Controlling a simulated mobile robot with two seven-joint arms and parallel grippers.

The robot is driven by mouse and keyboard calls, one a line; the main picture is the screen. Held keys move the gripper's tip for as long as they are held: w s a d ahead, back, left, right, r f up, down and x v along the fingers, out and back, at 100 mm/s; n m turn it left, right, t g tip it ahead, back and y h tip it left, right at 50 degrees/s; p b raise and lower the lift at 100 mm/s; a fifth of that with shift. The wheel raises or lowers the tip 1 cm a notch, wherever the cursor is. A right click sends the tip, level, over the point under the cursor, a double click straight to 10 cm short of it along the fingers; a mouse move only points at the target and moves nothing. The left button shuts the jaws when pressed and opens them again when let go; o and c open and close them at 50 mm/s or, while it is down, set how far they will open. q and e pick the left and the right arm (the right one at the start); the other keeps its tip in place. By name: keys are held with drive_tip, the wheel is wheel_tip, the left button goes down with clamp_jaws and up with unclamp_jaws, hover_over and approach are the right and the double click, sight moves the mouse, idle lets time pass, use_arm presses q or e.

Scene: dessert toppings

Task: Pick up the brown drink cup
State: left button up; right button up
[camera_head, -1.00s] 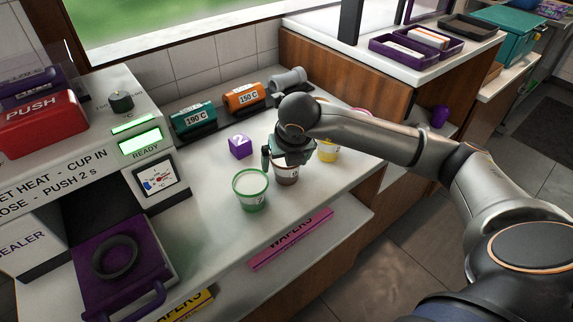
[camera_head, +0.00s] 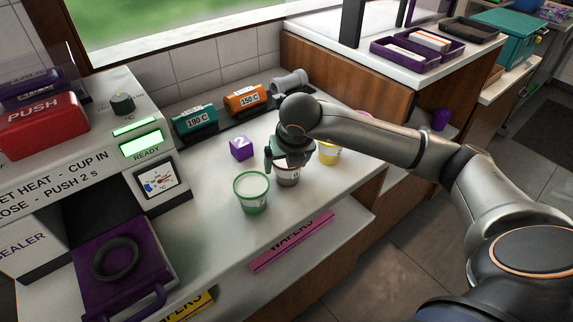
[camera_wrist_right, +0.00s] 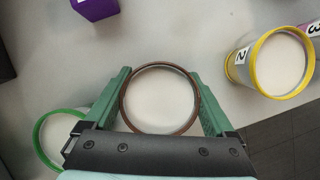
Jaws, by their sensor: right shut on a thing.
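The brown drink cup (camera_head: 287,175) is a white cup with a brown rim and a brown lower part. It stands upright on the counter, partly hidden under my right gripper (camera_head: 288,158) in the head view. In the right wrist view the round brown rim of the cup (camera_wrist_right: 160,99) sits between the two green fingers of the right gripper (camera_wrist_right: 160,98), one on each side. The right gripper is shut on the cup. I cannot tell whether the cup has left the counter. My left gripper is not in view.
A green-rimmed cup (camera_head: 251,193) stands close on the left, and a yellow-rimmed cup (camera_head: 329,153) on the right. A purple cube (camera_head: 241,149) lies behind. A sealer machine (camera_head: 140,150) fills the left side. The counter's front edge is near the cups.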

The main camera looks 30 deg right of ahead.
drive_tip(key=shift+r, duration=0.4)
wheel_tip(320, 180, up, 3)
drive_tip(key=shift+s+a+f, duration=0.1)
drive_tip(key=shift+f, duration=0.1)
drive_tip(key=s+a+r+p, duration=0.1)
drive_tip(key=s+a+r, duration=0.5)
drive_tip(key=s+r, duration=0.5)
drive_tip(key=a+f+m+g+p, duration=0.1)
drive_tip(key=f+m+g+p, duration=0.1)
drive_tip(key=m, duration=1.4)
drive_tip(key=a+f+m+g+y+p, duration=0.1)
drive_tip(key=f+m+g, duration=0.3)
drive_tip(key=m, duration=1.2)
drive_tip(key=a+g+p, duration=0.1)
drive_tip(key=g, duration=0.2)
drive_tip(key=shift+a+f, duration=0.2)
drive_tip(key=shift+f, duration=0.05)
